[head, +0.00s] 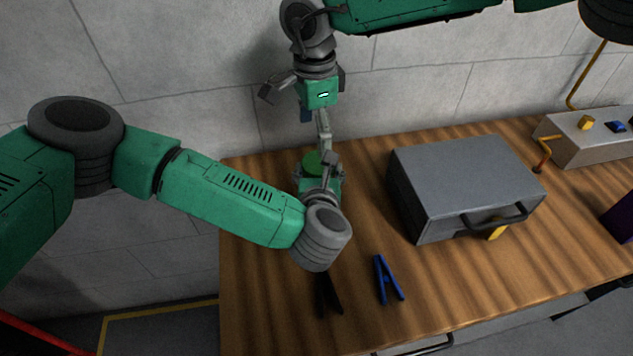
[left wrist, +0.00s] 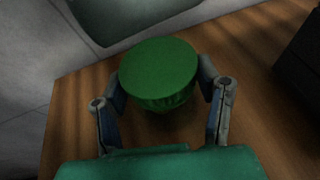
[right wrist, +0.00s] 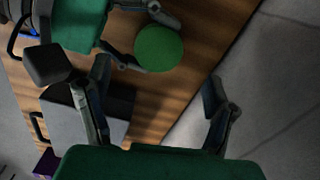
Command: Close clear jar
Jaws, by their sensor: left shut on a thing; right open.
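The jar (left wrist: 158,72) shows as a round, flat green top with a darker green, ribbed side below it. It stands on the wooden table near the wall, and its green top also shows in the head view (head: 313,162) and the right wrist view (right wrist: 159,48). My left gripper (head: 318,168) is shut around the jar's side, with a finger on either side. My right gripper (head: 314,116) is open and empty above the jar. Its fingers are spread apart in the right wrist view (right wrist: 155,85). The jar's lower body is mostly hidden.
A grey case with a black handle (head: 465,180) stands right of the jar on the wooden table (head: 270,320). A blue A-shaped piece (head: 388,280) and a black piece (head: 328,296) lie in front. A button box (head: 590,140) is at the far right. The wall is close behind.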

